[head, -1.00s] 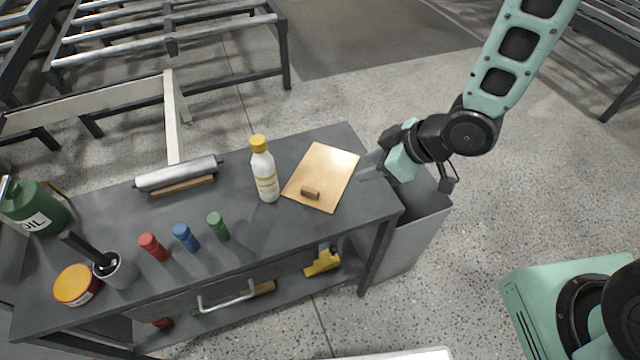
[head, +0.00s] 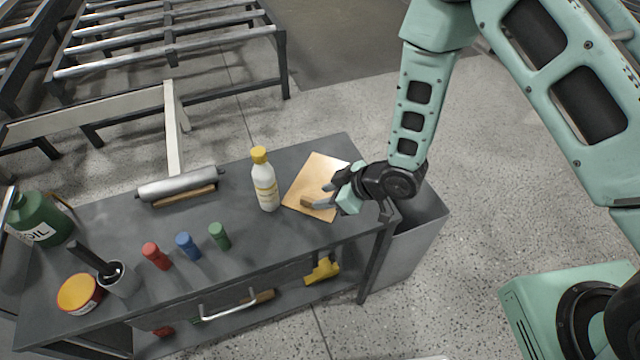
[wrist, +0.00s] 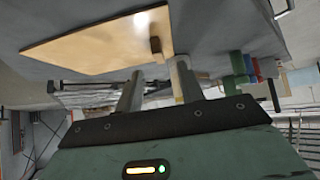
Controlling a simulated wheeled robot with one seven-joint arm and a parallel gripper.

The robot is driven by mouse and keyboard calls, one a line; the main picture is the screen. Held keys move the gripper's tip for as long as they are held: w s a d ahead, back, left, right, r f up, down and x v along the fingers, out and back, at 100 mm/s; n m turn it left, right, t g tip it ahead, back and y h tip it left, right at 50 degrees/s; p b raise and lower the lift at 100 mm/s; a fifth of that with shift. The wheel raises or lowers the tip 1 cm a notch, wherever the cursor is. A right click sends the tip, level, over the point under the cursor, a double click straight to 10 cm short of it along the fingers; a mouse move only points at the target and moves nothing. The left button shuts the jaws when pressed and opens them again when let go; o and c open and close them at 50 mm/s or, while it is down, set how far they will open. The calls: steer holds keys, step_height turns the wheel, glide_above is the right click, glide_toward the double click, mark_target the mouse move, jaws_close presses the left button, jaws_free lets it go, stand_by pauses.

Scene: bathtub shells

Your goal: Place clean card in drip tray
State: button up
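A flat tan card (head: 303,179) lies on the grey bench top, right of the white bottle. A small wooden block (head: 307,202) sits on its near part. Both also show in the wrist view, the card (wrist: 90,42) at upper left and the block (wrist: 156,50) at its edge. My gripper (head: 325,196) is over the card's right part, fingertips close to the block. In the wrist view its two fingers (wrist: 157,82) are apart, with the block just beyond the gap between them. I cannot make out a drip tray.
A white bottle with yellow cap (head: 265,182) stands just left of the card. Red, blue and green cylinders (head: 188,245), a roller (head: 180,184), an oil can (head: 40,218) and a yellow-topped tin (head: 79,293) stand further left. A grey bin (head: 418,235) is beside the bench's right end.

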mark_target(311, 200)
steer(key=shift+p+x, duration=0.8)
steer(key=shift+x, duration=1.9)
jaws_close()
